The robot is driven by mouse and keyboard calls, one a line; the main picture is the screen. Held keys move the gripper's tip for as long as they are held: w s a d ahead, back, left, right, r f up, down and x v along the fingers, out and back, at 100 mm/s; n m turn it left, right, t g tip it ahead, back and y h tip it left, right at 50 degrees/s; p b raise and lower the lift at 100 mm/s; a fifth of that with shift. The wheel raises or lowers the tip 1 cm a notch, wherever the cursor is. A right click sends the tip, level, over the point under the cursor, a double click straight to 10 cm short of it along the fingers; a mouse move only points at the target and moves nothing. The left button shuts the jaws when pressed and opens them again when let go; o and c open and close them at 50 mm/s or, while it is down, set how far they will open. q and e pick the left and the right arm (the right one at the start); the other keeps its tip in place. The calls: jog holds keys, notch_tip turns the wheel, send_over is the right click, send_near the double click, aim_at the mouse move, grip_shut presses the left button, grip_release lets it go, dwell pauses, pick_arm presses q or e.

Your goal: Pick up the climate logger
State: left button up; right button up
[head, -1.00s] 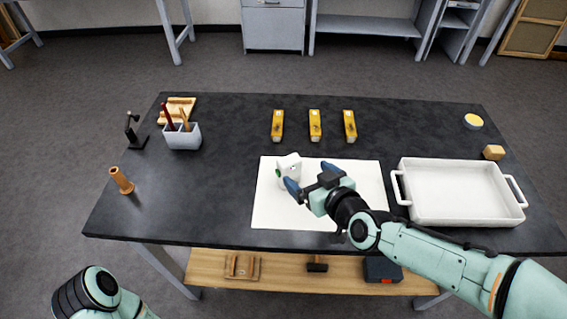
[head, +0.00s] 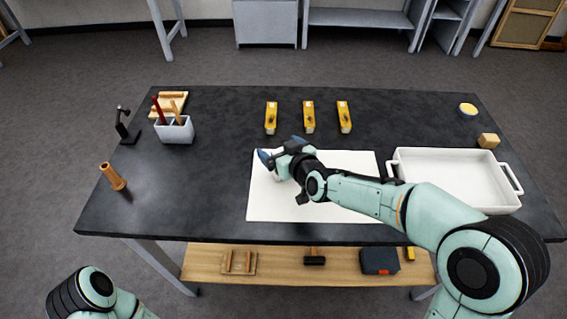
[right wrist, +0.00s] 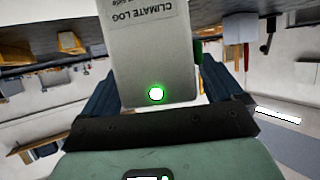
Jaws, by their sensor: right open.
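The climate logger is a pale box with printed lettering and a glowing green light. It fills the upper middle of the right wrist view (right wrist: 150,50), between my two dark blue fingers. In the head view my right gripper (head: 280,149) is over the white sheet (head: 345,205) and mostly hides the logger (head: 281,172). My right gripper is open, one finger on each side of the logger; I cannot tell whether either touches it. My left gripper is out of view.
A white tray (head: 455,206) stands at the right, near my right arm. Several yellow boxes, one of them the middle box (head: 308,118), lie behind the sheet. A pen holder (head: 176,132) and a wooden peg (head: 113,177) are at the left.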

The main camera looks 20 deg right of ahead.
jog(key=shift+c, duration=0.3)
jog(key=c, duration=1)
jog(key=shift+c, duration=0.3)
jog(key=shift+r, duration=0.15)
